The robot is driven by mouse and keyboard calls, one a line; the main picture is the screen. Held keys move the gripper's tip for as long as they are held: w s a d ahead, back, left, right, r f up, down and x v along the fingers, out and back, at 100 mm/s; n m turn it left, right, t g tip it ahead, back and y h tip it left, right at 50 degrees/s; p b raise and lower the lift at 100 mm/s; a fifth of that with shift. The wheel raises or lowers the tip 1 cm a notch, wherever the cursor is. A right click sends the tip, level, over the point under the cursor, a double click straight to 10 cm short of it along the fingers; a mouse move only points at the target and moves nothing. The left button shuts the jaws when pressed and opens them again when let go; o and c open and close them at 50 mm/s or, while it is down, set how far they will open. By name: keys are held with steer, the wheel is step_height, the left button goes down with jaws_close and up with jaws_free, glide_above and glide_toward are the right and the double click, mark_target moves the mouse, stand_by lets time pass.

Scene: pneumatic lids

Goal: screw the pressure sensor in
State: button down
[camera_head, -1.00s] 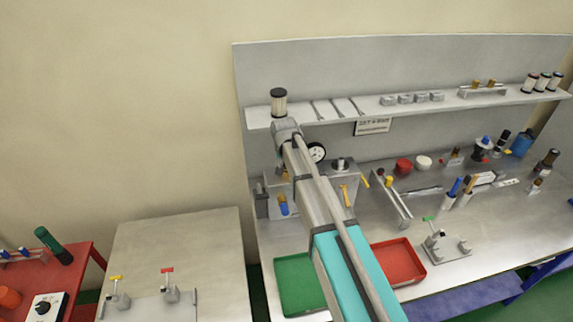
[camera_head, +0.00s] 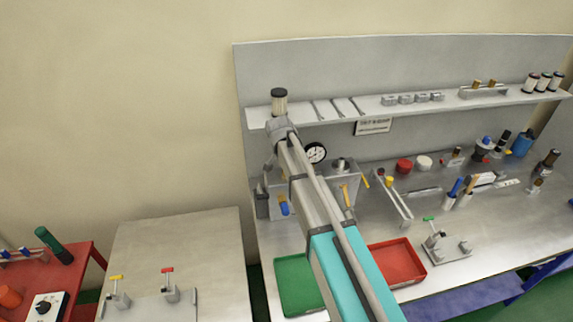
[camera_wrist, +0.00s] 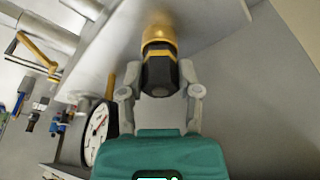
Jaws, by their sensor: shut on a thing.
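The pressure sensor (camera_wrist: 160,72), a black body with a brass-coloured end, is in the wrist view. My gripper (camera_wrist: 160,78) is shut on its black body, with one grey finger on each side. The brass end points away from my palm towards a grey metal surface (camera_wrist: 205,30). I cannot tell whether it touches or is seated in a port. The sensor is not discernible there.
A round white dial gauge (camera_wrist: 98,132) stands close to the left of my gripper; it also shows in the head view (camera_head: 316,153). A shelf (camera_head: 360,108) with small parts runs above. A green tray (camera_head: 296,283) and a red tray (camera_head: 398,262) lie in front.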

steer(key=m+g+h, duration=0.1)
steer(key=m, duration=0.4)
steer(key=shift+a+m, duration=0.15)
steer(key=shift+m, duration=1.25)
steer(key=m+g, duration=0.1)
steer(key=m, duration=0.2)
steer(key=shift+w+m+h, duration=0.15)
steer(key=shift+m+h, duration=0.15)
steer(key=shift+c, duration=1.1)
jaws_free()
steer(key=shift+r, duration=0.1)
steer(key=p+v, duration=0.6)
steer(key=shift+r+p, duration=0.35)
steer(key=shift+p, duration=0.05)
